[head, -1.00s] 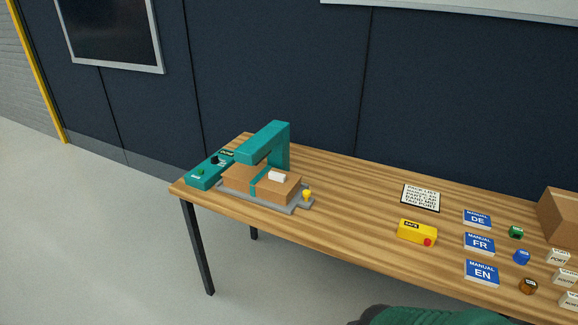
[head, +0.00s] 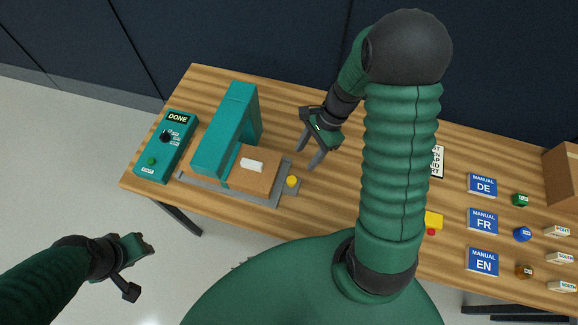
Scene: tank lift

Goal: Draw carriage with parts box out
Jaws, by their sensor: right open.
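The parts box (head: 258,180) is a brown cardboard box with a small white block (head: 252,165) on top. It sits on the grey carriage (head: 262,201), partly under the teal arch (head: 237,110). A yellow knob (head: 292,181) stands at the carriage's right end. My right gripper (head: 310,157) is open and empty, just right of the carriage and close to the knob, fingers pointing down. My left gripper (head: 139,268) is in front of the table's left edge, over the floor, apart from everything; its finger gap looks wide and empty.
A teal control panel (head: 166,147) reading DONE is left of the arch. Blue manuals (head: 482,221), coloured parts (head: 522,233) and small white labelled blocks (head: 560,258) lie at the right. My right arm hides part of a pick list (head: 437,160) and a yellow box (head: 433,220).

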